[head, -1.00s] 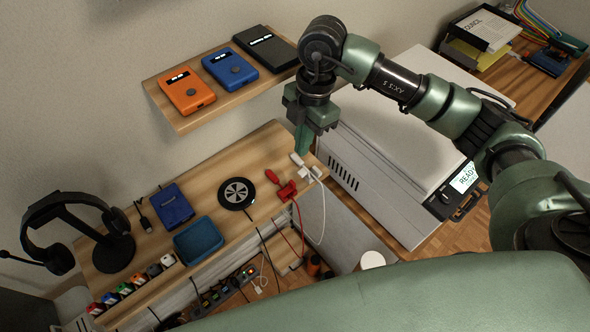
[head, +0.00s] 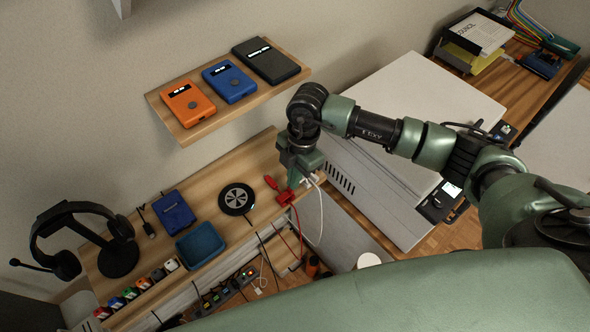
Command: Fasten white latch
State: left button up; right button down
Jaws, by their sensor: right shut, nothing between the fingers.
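The white latch (head: 309,180) sits at the right end of the low wooden desk, with a white cable running down from it. My right gripper (head: 293,183) is shut and empty, pointing down at the left side of the white latch. It hides part of the latch, including its lever. I cannot tell whether the fingertips touch it. A red latch (head: 286,197) with a red cable sits just left of and in front of the white one, its lever (head: 271,182) sticking up. My left gripper is not in view.
A wall shelf (head: 199,130) with orange, blue and black devices hangs above. A round black pad (head: 237,198), a blue tray (head: 201,244) and a headset stand (head: 118,254) are on the desk to the left. A large grey-white machine (head: 400,140) stands right.

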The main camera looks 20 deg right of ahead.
jog(key=shift+w+d+r+y+b, duration=0.1)
jog(key=shift+d+y+b, duration=0.2)
jog(key=shift+y, duration=0.3)
jog(key=shift+w+d+r+g+y+b, duration=0.1)
jog(key=shift+w+d+g+y+b, duration=0.05)
jog(key=shift+d+g+y+b, duration=0.3)
jog(key=shift+w+d+r+g+y+b, duration=0.1)
jog(key=shift+d+g+y+b, duration=0.1)
jog(key=shift+y, duration=0.35)
jog(key=shift+w+d+r+y, duration=0.25)
jog(key=shift+d+y, duration=0.15)
jog(key=shift+y, duration=0.3)
jog(key=shift+w+d+r, duration=0.15)
jog(key=shift+d, duration=0.55)
jog(key=shift+w+d+f, duration=0.2)
jog(key=shift+w+d, duration=0.1)
jog(key=shift+d, duration=0.55)
jog(key=shift+r+p, duration=0.1)
jog(key=shift+p, duration=0.2)
jog(key=shift+r+p, duration=0.7)
jog(key=shift+p, duration=0.05)
